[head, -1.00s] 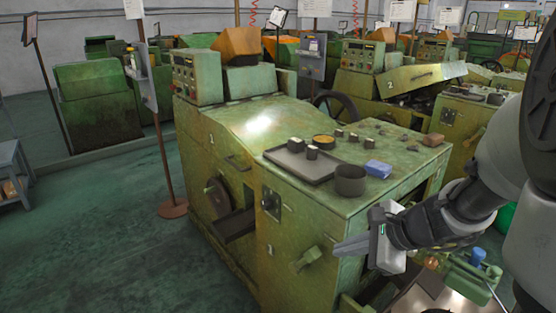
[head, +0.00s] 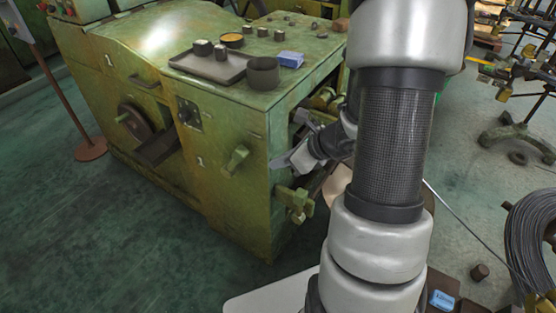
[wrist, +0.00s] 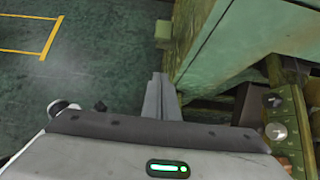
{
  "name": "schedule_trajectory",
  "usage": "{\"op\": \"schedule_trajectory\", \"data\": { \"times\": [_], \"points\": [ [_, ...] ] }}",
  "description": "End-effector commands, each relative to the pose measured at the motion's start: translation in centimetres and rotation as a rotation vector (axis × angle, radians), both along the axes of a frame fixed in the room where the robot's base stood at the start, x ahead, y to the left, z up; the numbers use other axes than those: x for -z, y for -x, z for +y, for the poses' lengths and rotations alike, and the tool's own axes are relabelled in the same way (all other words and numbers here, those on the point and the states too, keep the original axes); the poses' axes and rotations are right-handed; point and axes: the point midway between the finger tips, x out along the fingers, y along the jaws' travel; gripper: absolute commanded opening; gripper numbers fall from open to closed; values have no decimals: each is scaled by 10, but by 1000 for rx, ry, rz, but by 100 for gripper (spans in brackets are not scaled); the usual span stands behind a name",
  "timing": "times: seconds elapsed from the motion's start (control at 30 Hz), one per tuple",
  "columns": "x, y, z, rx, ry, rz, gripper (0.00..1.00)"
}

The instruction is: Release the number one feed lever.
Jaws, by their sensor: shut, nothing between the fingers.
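A green feed lever (head: 236,160) sticks out of the near panel of the green machine (head: 220,220), just right of a painted number 1. A small green block, which looks like its end, shows in the wrist view (wrist: 163,32) beside the machine's edge. My gripper (head: 275,164) is shut and empty, a little right of the lever and apart from it in the head view. In the wrist view its closed fingers (wrist: 158,80) point toward that block, with a gap between. Nothing hides the lever in the head view.
A second yellow-green handle (head: 293,198) juts from the machine's corner, below my gripper. A tray (head: 210,68), a dark pot (head: 263,74) and a blue box (head: 290,59) stand on the machine top. A wire coil (head: 535,235) lies at right.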

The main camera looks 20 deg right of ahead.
Motion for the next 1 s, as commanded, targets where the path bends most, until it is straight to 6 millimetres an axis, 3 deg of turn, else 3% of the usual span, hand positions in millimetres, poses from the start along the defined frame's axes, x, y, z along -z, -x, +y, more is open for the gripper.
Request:
{"op": "schedule_trajectory", "data": {
  "times": [0.03,0.3,0.4,0.6,1.0],
  "points": [
    [13,-6,6,-5,-1,2,0],
    [53,-38,30,-4,-1,2,0],
    [37,-51,37,-5,2,-4,0],
    [29,-63,46,-3,1,-1,0],
    [28,-66,48,-2,1,0,0]
  ]
}}
